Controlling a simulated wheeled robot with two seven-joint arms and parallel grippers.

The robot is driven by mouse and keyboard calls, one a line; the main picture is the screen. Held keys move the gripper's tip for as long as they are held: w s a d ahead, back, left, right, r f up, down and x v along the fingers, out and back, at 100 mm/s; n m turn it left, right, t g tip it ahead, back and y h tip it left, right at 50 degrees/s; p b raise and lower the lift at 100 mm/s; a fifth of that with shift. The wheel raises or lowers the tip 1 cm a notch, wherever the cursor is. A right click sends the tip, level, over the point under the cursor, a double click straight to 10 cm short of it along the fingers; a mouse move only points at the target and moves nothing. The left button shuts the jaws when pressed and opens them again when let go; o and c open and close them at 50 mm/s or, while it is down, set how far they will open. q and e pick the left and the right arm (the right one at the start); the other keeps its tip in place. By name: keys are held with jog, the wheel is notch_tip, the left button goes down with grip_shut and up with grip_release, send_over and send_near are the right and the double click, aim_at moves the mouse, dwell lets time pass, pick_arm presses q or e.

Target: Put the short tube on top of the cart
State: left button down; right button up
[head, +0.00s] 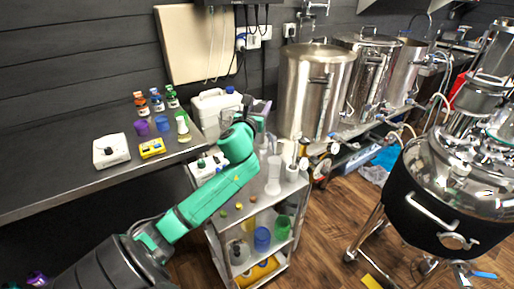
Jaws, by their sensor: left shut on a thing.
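The cart (262,205) is a grey metal trolley with shelves, standing at the right end of the dark counter. My left arm reaches over it, and my left gripper (262,113) is above the far part of its top. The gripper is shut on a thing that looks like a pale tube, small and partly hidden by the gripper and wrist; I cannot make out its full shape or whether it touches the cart. A clear flared tube (273,176) stands upright on the cart top, in front of the gripper. My right gripper is out of view.
A white box (208,167) and small colored pieces lie on the cart top. Steel kettles (316,90) stand behind. A large steel vessel (455,190) is at right, with wood floor between.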

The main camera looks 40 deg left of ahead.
pick_arm(q)
jog(key=b, duration=0.1)
send_over(260, 141)
jog(key=a, duration=0.1)
jog(key=f, duration=0.4)
jog(key=w+f, duration=0.1)
jog(key=f, duration=0.2)
jog(key=shift+a, duration=0.15)
notch_tip(260, 141, down, 6)
jog(key=shift+w+f+b, duration=0.15)
jog(key=shift+f+b, duration=0.1)
jog(key=shift+b, duration=0.95)
jog(key=shift+f, duration=0.2)
jog(key=shift+a+f, duration=0.1)
jog(key=c, duration=0.7)
grip_release()
jog(key=o, duration=0.4)
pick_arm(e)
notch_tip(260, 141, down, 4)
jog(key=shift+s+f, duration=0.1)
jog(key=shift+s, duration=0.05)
